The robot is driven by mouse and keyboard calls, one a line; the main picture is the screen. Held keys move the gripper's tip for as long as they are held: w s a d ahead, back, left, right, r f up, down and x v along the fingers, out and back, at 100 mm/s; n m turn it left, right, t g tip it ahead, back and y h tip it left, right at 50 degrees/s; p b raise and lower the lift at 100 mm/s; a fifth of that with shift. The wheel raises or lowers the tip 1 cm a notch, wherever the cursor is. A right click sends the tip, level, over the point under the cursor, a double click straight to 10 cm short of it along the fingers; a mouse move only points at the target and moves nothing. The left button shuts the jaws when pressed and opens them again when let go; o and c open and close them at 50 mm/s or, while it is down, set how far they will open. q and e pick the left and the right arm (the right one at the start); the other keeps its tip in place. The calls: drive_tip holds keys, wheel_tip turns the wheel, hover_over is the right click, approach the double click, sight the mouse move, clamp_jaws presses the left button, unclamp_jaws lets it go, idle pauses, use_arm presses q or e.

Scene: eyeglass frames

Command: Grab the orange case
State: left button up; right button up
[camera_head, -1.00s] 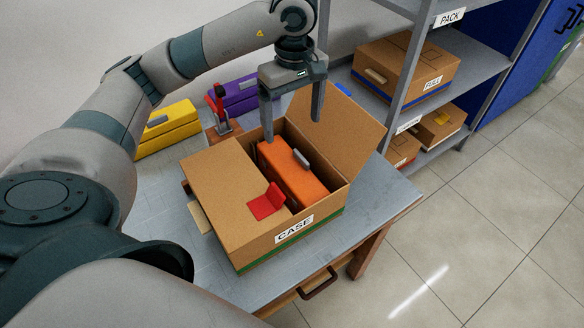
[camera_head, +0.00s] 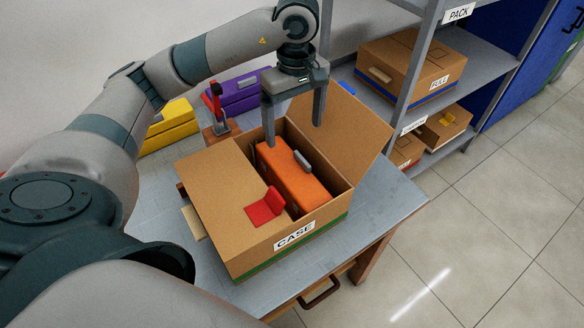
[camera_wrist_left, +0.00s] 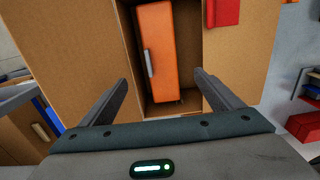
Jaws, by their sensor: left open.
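The orange case (camera_head: 293,176), with a grey handle on its side, lies inside an open cardboard box (camera_head: 229,207) labelled CASE on the table. My left gripper (camera_head: 295,134) is open and empty above the far end of the orange case, its fingers pointing down. In the left wrist view the orange case (camera_wrist_left: 158,50) lies ahead, between the lines of my open left fingers (camera_wrist_left: 160,90), with a gap before it. The case's lower sides are hidden by the box walls. My right gripper is not in view.
One box flap (camera_head: 345,135) stands raised on the right. A red tab (camera_head: 265,207) sits on the closed flap. Yellow (camera_head: 169,127) and purple (camera_head: 240,92) cases and a red-handled clamp (camera_head: 217,108) stand behind. A shelf (camera_head: 480,72) holding boxes is at right.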

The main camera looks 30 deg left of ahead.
use_arm(q)
drive_tip(key=p, duration=0.3)
hover_over(293, 170)
wheel_tip(293, 170, down, 10)
drive_tip(key=shift+f, duration=0.65)
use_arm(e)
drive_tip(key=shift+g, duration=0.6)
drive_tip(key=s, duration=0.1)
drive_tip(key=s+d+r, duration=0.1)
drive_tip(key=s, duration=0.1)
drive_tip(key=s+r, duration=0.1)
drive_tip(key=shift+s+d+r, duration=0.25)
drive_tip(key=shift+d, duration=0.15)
use_arm(q)
drive_tip(key=shift+p, duration=0.3)
